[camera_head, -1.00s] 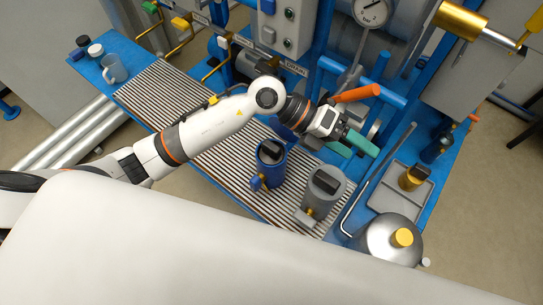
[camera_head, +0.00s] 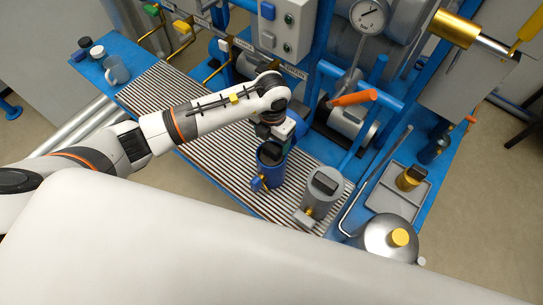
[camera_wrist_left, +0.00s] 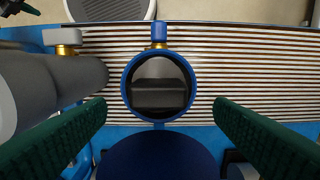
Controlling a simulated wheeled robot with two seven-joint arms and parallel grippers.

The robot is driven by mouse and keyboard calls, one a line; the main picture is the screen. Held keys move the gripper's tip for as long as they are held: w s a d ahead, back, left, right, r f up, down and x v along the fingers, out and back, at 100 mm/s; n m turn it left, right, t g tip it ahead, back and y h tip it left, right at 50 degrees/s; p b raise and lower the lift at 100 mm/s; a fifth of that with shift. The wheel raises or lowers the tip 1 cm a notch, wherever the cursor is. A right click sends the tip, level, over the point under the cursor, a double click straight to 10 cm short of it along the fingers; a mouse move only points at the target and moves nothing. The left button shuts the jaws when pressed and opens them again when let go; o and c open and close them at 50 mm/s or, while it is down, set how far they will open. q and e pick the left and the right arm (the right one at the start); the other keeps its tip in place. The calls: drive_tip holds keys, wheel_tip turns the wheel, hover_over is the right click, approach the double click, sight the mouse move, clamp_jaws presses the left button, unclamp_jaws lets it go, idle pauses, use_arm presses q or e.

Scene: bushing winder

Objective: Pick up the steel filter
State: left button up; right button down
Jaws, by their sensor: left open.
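A grey steel-coloured canister (camera_head: 322,188) with a black top grip stands on the slatted grating; I cannot tell for certain whether it is the steel filter. A blue canister (camera_head: 270,178) with a dark block in its mouth stands to its left. My left gripper (camera_head: 281,134) hangs just above the blue canister, pointing down. In the left wrist view its green fingers (camera_wrist_left: 158,108) are wide apart and empty, either side of the blue canister's round rim (camera_wrist_left: 127,84). The grey canister (camera_wrist_left: 65,78) lies left of them there. My right gripper is not in view.
A large steel vessel (camera_head: 375,242) with a yellow knob and a grey tray (camera_head: 396,204) holding a brass-coloured cylinder (camera_head: 411,178) are at the right. Blue frame posts (camera_head: 325,50) and an orange handle (camera_head: 355,98) rise behind. The grating (camera_head: 160,95) is clear at the left.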

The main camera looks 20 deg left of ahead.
sight(272, 146)
use_arm(q)
wheel_tip(272, 146, down, 4)
drive_tip(key=shift+d+r+p, duration=0.1)
drive_tip(key=shift+d+p, duration=0.05)
drive_tip(key=shift+p, duration=0.6)
drive_tip(key=shift+f, duration=0.6)
drive_tip(key=c, duration=1.4)
drive_tip(key=shift+r, duration=0.1)
